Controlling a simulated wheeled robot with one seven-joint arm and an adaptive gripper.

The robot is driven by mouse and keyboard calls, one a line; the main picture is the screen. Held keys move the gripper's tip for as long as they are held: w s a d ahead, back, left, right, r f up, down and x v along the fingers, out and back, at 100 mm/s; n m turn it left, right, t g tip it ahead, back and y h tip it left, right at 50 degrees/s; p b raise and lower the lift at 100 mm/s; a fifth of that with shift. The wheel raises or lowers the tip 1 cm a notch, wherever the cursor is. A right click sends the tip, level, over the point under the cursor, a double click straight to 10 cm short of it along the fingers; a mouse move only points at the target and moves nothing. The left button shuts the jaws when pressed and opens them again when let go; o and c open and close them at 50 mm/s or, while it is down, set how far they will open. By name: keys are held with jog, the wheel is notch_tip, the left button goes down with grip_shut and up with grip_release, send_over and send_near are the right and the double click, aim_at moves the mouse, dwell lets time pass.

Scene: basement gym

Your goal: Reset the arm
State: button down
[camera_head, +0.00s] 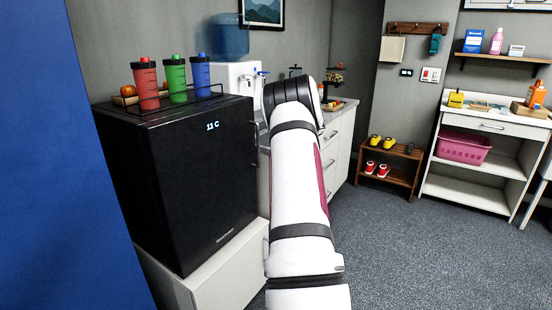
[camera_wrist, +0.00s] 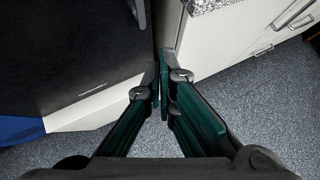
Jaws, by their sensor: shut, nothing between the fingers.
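My arm (camera_head: 297,190) rises through the middle of the head view and bends away at its dark elbow, which hides the gripper there. My gripper (camera_wrist: 160,90) shows in the wrist view with its green fingers shut together and nothing between them. It is close to the right side of the black mini fridge (camera_head: 185,175), which fills the upper left of the wrist view (camera_wrist: 75,50). I cannot tell whether the fingers touch the fridge or the cabinet beside it.
Red, green and blue bottles (camera_head: 175,80) stand on the fridge. A white counter (camera_head: 340,150) and water dispenser (camera_head: 235,80) are behind the arm. A shoe rack (camera_head: 390,165) and a white shelf unit (camera_head: 468,190) stand at the right. The grey floor (camera_head: 430,260) is open at lower right.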

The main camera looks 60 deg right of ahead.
jog(key=shift+s+a+r, duration=0.1)
jog(key=shift+s+r, duration=0.25)
jog(key=shift+s, duration=0.05)
